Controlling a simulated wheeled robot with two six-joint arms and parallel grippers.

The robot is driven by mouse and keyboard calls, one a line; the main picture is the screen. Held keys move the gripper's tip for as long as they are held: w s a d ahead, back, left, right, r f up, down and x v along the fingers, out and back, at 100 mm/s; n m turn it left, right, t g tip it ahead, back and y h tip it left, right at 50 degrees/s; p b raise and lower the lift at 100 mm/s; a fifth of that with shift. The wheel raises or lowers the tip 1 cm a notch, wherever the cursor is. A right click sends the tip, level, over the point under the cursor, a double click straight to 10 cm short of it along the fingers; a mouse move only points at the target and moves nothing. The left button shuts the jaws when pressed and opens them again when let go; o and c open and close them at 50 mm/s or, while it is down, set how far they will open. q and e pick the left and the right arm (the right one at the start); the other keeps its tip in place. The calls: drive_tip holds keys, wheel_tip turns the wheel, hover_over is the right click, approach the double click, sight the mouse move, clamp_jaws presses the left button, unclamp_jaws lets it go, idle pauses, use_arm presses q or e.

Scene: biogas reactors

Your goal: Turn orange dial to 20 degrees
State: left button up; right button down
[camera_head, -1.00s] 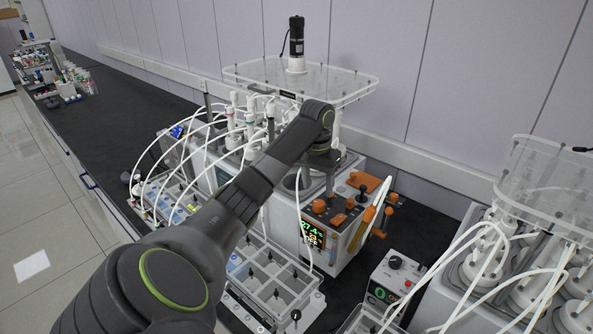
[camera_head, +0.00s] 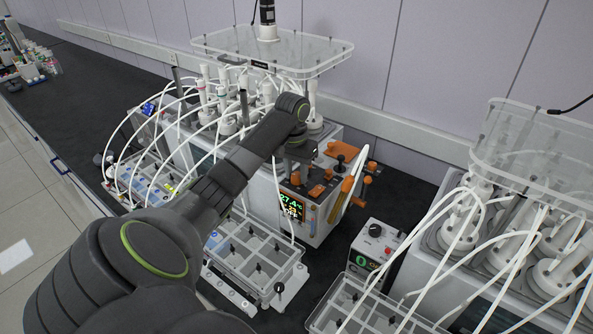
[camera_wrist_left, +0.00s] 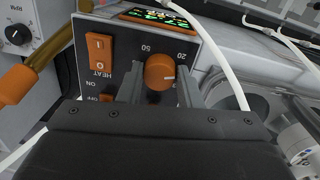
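The orange dial (camera_wrist_left: 159,72) is on the dark control panel of the heating bath, with a small white mark pointing to the right in the left wrist view. The label 20 is printed above right of it and 50 above left. My left gripper (camera_wrist_left: 160,88) has its two grey fingers apart, one on each side of the dial. I cannot tell whether they touch it. In the head view the left gripper (camera_head: 301,164) hangs over the panel and partly hides the dial (camera_head: 296,179). My right gripper is not in view.
An orange HEAT switch (camera_wrist_left: 99,55) sits left of the dial. The lit display (camera_head: 291,207) reads 27.4 °C. White tubes and an orange-handled valve (camera_head: 367,180) are close by. A small control box (camera_head: 374,247) stands to the right.

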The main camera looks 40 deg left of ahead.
use_arm(q)
drive_tip(key=shift+c, duration=0.6)
drive_tip(key=n, duration=0.5)
drive_tip(key=shift+n, duration=0.3)
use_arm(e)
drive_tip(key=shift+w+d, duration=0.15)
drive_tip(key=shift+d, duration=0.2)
use_arm(q)
drive_tip(key=o, duration=1)
drive_tip(key=shift+c, duration=0.2)
